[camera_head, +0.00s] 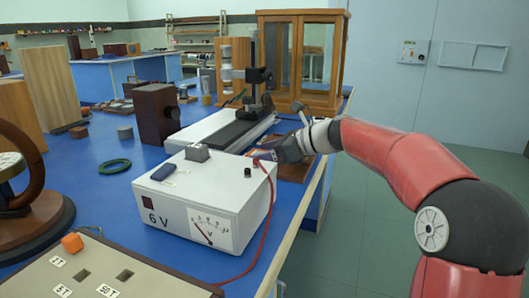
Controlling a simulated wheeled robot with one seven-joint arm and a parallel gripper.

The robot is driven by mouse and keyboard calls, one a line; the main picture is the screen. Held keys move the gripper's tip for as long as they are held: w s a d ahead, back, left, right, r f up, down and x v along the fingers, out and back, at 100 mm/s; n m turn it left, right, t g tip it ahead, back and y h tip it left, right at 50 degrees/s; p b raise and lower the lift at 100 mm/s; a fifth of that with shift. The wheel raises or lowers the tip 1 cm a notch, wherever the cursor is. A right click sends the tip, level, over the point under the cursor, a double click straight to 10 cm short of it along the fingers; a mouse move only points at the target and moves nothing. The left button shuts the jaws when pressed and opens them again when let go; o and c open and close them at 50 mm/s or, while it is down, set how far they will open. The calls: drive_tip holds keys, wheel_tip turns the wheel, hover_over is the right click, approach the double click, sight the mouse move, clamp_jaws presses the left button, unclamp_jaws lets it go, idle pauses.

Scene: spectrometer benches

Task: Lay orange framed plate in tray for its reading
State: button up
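My gripper (287,150) is over the right edge of the blue bench, just behind the white 6 V power box. Its dark fingers are small here, and I cannot tell whether they are open or shut. A flat brown wooden piece (296,171), perhaps the tray, lies below it on the bench edge, partly hidden by the power box and my gripper. A small orange and blue patch (262,154) shows just left of my gripper. It may be the orange framed plate, but most of it is hidden and I cannot tell whether my gripper touches it.
The power box (205,205) with a red cable stands in front of my gripper. A white-based instrument with a black column (257,75) and a glass-sided wooden case (305,60) stand behind. A green ring (115,166) lies at left. Open floor is at right.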

drive_tip(key=shift+d, duration=0.1)
drive_tip(key=v, duration=1.1)
drive_tip(key=shift+s+d+r, duration=0.15)
drive_tip(key=shift+s+d, duration=0.05)
drive_tip(key=shift+d, duration=0.15)
